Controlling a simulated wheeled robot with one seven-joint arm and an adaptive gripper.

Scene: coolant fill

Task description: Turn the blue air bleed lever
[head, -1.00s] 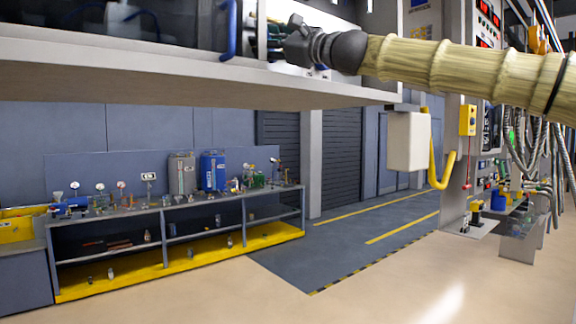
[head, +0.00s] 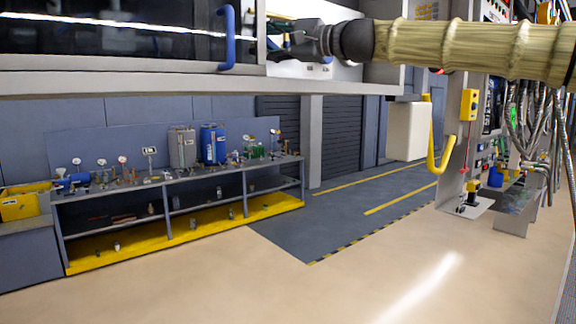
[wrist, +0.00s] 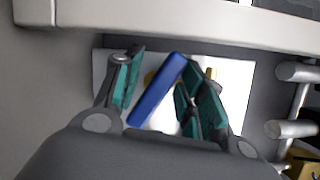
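The blue lever (wrist: 157,90) lies slantwise in the wrist view, in front of a white plate (wrist: 237,85). Brass-coloured parts show beside its upper half. My gripper (wrist: 160,62) is open, with its teal-padded fingers on either side of the lever. The right finger is close against the lever's upper part; I cannot tell whether it touches. A gap separates the left finger from the lever. In the head view my gripper (head: 283,45) reaches into a recess at the top, dark and partly hidden. The lever cannot be made out there.
A grey ledge (head: 200,84) runs below the recess. A blue upright handle (head: 227,38) is on the dark-windowed front to the left. In the wrist view, metal pipes (wrist: 296,72) stand close on the right. A white box (head: 406,131) hangs below right. The floor is clear.

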